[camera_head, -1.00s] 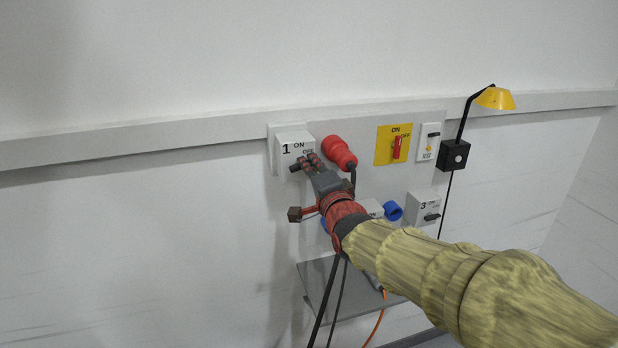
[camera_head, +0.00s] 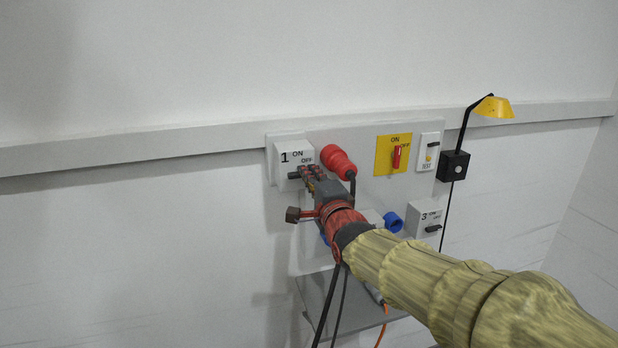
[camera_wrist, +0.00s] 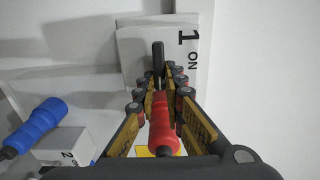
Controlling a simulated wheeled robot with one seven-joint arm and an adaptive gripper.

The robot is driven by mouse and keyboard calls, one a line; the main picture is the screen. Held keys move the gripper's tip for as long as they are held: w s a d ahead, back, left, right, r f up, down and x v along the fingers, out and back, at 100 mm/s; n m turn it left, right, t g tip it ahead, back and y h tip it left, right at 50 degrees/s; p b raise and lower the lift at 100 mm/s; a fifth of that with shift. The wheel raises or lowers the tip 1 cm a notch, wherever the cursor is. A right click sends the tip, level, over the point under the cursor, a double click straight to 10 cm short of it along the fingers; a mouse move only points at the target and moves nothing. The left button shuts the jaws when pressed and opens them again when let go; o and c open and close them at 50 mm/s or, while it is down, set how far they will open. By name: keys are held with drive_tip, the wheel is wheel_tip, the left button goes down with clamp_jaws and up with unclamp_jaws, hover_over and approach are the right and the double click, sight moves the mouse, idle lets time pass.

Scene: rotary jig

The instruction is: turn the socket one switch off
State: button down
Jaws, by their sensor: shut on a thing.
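Socket one is a white box (camera_head: 283,157) marked 1, ON and OFF, at the left end of the wall panel. Its dark switch handle (camera_head: 293,175) lies roughly level across the box front. My gripper (camera_head: 308,173) is at the handle, with its fingers closed around it. In the wrist view the handle (camera_wrist: 158,58) sits between the fingertips (camera_wrist: 160,78), and the box front (camera_wrist: 136,42) is just beyond. The OFF mark is not visible in that view. A red plug (camera_wrist: 163,125) shows behind the fingers, not gripped.
The red plug (camera_head: 338,160) sticks out close to the right of my gripper. A yellow switch plate (camera_head: 385,154), a test switch (camera_head: 428,152), socket three (camera_head: 422,220) and a yellow lamp (camera_head: 493,107) are farther right. A blue plug (camera_wrist: 40,125) is near socket two. The wall left is bare.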

drive_tip(key=c, duration=1.9)
unclamp_jaws()
drive_tip(key=v, duration=1.2)
